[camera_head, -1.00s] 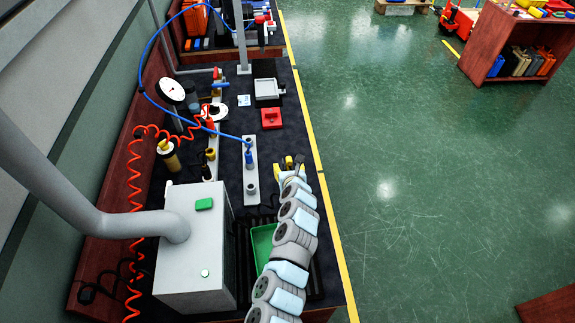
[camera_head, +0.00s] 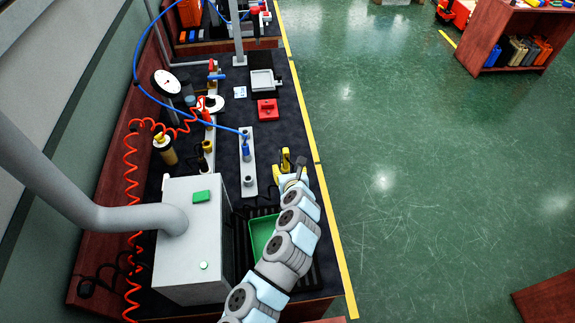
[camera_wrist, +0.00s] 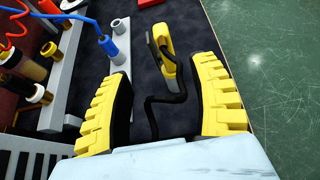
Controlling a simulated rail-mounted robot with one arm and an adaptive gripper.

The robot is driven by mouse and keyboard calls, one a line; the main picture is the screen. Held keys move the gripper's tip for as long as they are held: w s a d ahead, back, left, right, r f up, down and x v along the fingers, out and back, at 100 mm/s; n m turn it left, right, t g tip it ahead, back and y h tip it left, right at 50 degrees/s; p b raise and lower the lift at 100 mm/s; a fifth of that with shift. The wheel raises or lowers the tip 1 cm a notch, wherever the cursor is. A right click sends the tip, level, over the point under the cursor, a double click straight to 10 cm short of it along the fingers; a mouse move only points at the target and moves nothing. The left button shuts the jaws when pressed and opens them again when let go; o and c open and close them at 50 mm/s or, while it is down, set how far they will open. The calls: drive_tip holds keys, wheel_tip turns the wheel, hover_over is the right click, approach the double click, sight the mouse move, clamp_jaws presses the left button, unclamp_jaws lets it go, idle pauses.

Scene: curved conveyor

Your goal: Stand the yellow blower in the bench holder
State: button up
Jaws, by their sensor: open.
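The yellow blower (camera_wrist: 167,52) lies on the dark bench top, with a dark part at its left side and a black cord running back toward me. In the wrist view it is ahead of and between the two yellow fingers of my gripper (camera_wrist: 160,78), which is open and empty. In the head view my gripper (camera_head: 291,170) is over the bench near its right edge, and its yellow parts and the blower are hard to tell apart. The pale bench holder strip (camera_head: 250,168) with round sockets is to its left. A blue tool (camera_head: 246,150) with a blue hose stands in the strip.
A green tray (camera_head: 262,232) lies beside my arm. A grey box (camera_head: 190,250) stands at the near left. A red block (camera_head: 267,110) and a grey scale (camera_head: 264,82) are farther back. Another bracket with yellow-topped tools (camera_wrist: 42,95) is at left.

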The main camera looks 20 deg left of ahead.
drive_tip(key=shift+s+d+r, duration=0.3)
drive_tip(key=shift+s+r, duration=0.05)
drive_tip(key=shift+s, duration=0.1)
drive_tip(key=shift+d, duration=0.1)
idle(0.4)
